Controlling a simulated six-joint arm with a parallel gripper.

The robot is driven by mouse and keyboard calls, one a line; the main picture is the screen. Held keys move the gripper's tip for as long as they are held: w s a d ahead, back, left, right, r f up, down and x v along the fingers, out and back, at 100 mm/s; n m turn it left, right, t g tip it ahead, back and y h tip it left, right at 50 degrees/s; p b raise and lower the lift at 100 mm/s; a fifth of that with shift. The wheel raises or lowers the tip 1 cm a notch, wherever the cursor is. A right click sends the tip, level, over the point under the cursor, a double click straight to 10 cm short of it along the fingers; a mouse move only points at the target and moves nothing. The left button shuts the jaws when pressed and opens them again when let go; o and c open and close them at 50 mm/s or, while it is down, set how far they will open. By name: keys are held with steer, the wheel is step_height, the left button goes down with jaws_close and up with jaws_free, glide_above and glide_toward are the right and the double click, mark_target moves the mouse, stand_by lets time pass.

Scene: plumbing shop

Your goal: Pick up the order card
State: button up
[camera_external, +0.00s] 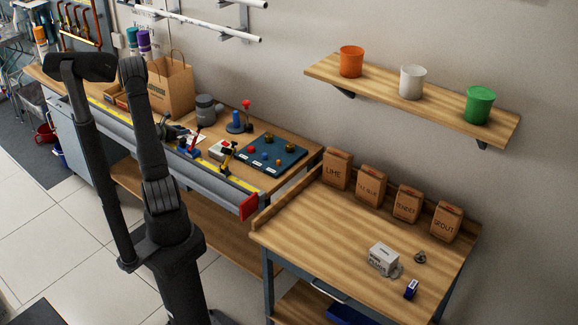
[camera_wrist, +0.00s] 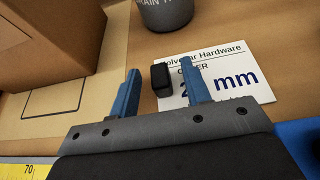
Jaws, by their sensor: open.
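The order card (camera_wrist: 232,72) is white with dark print, including "ORDER" and a large blue "mm". It lies on the wooden bench in the wrist view. My gripper (camera_wrist: 160,65) is open, with two blue fingers apart. The right finger overlaps the card and hides part of its number; the left finger is over bare wood left of the card. A small black block (camera_wrist: 161,78) shows between the fingers, at the card's left edge. I cannot tell whether the fingers touch the bench. In the external view my gripper is hard to make out among the arm and bench items.
A dark grey container (camera_wrist: 166,12) stands just beyond the card; it also shows in the external view (camera_external: 207,110). A cardboard box (camera_wrist: 45,40) is at left. A yellow ruler (camera_wrist: 28,172) runs along the front edge. A blue thing (camera_wrist: 302,145) is at right.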

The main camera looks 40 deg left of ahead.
steer(key=shift+c, duration=0.4)
jaws_close()
